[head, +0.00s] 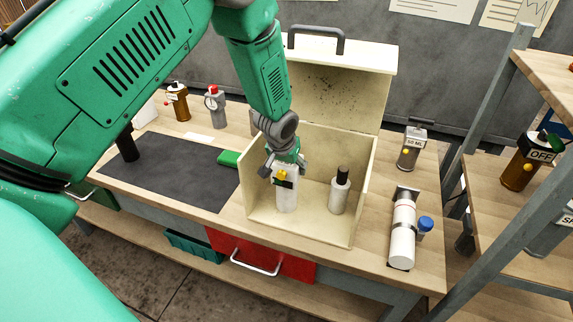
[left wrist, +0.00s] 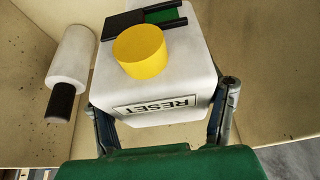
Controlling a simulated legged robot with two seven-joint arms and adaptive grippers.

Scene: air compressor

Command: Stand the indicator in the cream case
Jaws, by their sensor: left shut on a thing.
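The cream case (head: 352,225) stands open on the workbench with its lid raised at the back. My left gripper (head: 286,170) reaches down into the case from above. It is shut on a white indicator (head: 287,198) with a yellow button and a RESET label. The indicator also shows between the fingers in the left wrist view (left wrist: 165,75). It looks upright in the left part of the case; I cannot tell whether its base touches the floor. A white bottle with a dark cap (head: 339,195) stands apart on its right inside the case. My right gripper is out of view.
A white cylinder (head: 402,235) and a clear bottle (head: 411,148) are right of the case. A grey shelf post (head: 490,160) rises farther right.

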